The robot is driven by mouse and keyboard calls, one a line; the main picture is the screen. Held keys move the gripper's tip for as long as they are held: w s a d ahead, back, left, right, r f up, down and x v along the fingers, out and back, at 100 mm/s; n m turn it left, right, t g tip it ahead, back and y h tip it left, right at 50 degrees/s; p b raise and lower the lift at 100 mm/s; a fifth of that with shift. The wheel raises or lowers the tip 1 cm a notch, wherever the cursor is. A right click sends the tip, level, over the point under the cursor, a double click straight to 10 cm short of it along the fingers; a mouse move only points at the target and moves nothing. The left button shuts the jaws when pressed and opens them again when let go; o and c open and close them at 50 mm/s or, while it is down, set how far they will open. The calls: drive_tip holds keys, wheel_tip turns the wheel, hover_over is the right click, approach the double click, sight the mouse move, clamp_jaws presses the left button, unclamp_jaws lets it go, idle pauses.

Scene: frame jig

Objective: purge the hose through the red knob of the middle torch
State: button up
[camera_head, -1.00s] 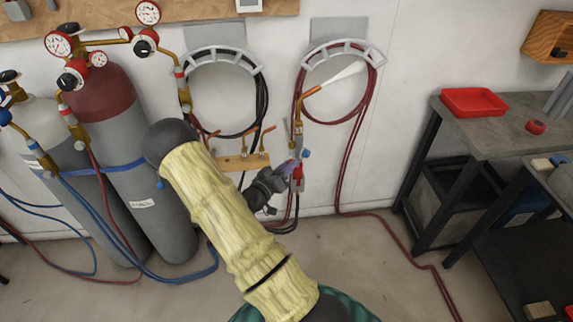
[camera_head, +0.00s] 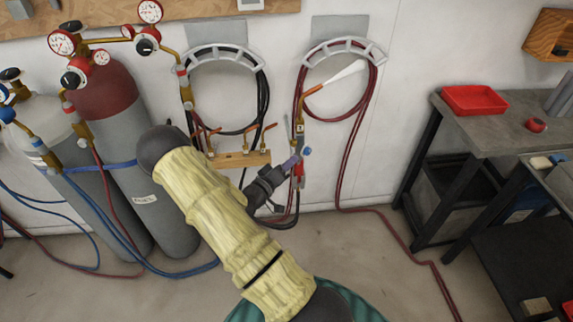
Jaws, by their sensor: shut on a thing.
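A brass torch (camera_head: 300,129) stands nearly upright right of the wooden rack, its copper tip (camera_head: 313,90) angled up and right. A white plume (camera_head: 345,73) streams from the tip. The torch has a blue knob (camera_head: 307,152) and a red knob (camera_head: 299,170) low on its body. My gripper (camera_head: 292,162), with purplish fingers, is shut at the red knob from the left; the fingers and wrist partly cover the grip. Red and dark hoses (camera_head: 292,212) hang below the torch. Whether a holder supports the torch cannot be told.
The wooden rack (camera_head: 240,160) holds several copper-tipped pieces. Coiled hoses hang on two wall brackets (camera_head: 342,46). Gas cylinders (camera_head: 165,215) with gauges stand left. A workbench (camera_head: 510,124) with a red tray (camera_head: 474,100) stands right. A red hose crosses the floor.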

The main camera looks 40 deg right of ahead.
drive_tip(key=o, duration=1)
drive_tip(key=shift+a, duration=0.15)
drive_tip(key=b+v, duration=0.2)
drive_tip(key=v, duration=1.5)
drive_tip(key=shift+a, duration=0.1)
